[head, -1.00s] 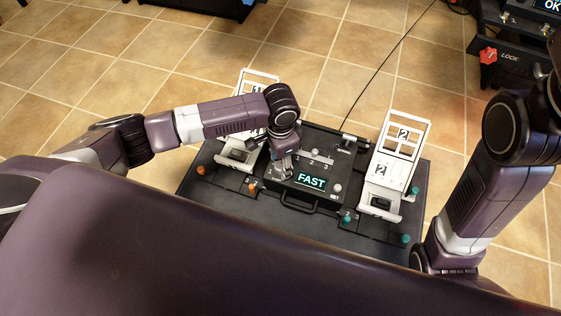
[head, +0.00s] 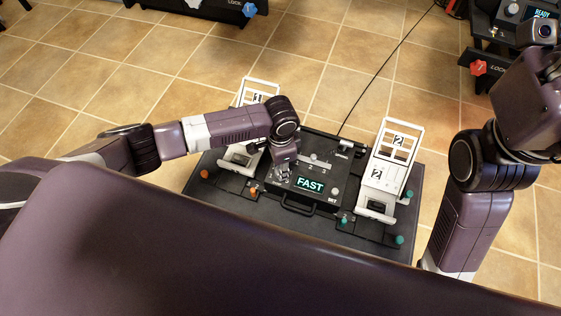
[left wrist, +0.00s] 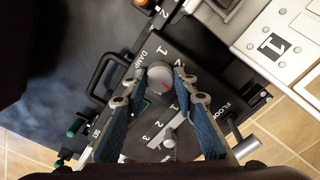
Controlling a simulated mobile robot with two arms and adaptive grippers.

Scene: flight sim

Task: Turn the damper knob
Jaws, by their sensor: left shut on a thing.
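The damper knob (left wrist: 157,76) is a round grey dial with a red mark, beside the "DAMP" lettering and a large "1" in the left wrist view. My left gripper (left wrist: 160,84) has its blue-padded fingers on either side of the knob, shut on it. In the head view my left gripper (head: 285,172) points down at the black control box (head: 330,150), left of its lit "FAST" display (head: 310,185), and hides the knob. My right arm is raised at the right, and its fingers are not seen.
White stands marked 1 (head: 258,96) and 2 (head: 389,160) flank the box on a dark platform (head: 300,221). Orange and teal knobs sit near the platform's edges. The box has a front handle (head: 298,208), and a slider (left wrist: 168,142) is near the fingers. Other equipment stands at the upper right.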

